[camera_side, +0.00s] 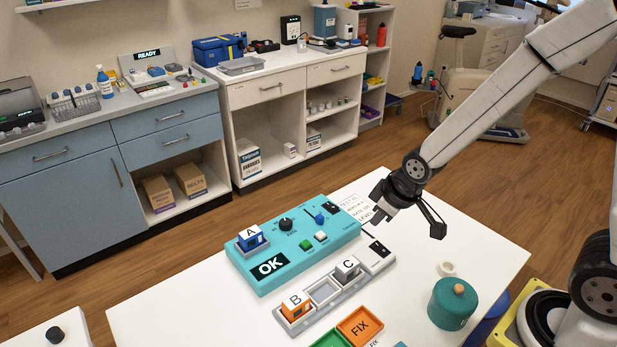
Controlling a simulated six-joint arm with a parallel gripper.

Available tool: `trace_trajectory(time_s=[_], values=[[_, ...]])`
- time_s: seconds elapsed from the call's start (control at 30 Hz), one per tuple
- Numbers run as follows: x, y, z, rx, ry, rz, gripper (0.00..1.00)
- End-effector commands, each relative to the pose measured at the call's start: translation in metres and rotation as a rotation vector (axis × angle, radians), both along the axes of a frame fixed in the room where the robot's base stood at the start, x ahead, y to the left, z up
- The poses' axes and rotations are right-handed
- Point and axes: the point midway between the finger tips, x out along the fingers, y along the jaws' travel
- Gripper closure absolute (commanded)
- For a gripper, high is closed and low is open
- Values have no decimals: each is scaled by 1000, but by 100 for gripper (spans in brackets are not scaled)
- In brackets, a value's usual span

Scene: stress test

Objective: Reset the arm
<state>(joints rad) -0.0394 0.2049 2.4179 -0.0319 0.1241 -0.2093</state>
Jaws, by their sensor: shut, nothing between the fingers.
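My gripper (379,217) is shut and empty. It hangs above the white table at the far right end of the teal device, near a printed paper sheet (352,203). The teal device (335,239) has a black display reading OK, a dark knob, a blue slider, and green and white buttons. A blue block marked A (249,237) sits in a holder at its left end. In front lies a grey tray (325,291). An orange block marked B (296,305) is in its left slot, the middle slot is empty, and a grey block marked C (347,269) is at the right.
A teal round canister (452,304) with an orange knob stands at the table's right, beside a small cream ring (447,269). An orange FIX bin (360,327) and a green bin (330,340) are at the front. The table's left part (190,303) is clear.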

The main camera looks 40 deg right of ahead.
Motion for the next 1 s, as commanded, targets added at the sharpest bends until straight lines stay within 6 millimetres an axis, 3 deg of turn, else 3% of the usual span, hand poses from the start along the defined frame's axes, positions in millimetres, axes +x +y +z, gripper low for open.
trace_trajectory(time_s=[0.2, 0.33, 1.0], values=[[-50, -10, 13, 53, 109, -183, 100], [-67, -13, 16, 69, 148, -244, 100], [-74, -13, 16, 74, 164, -268, 100]])
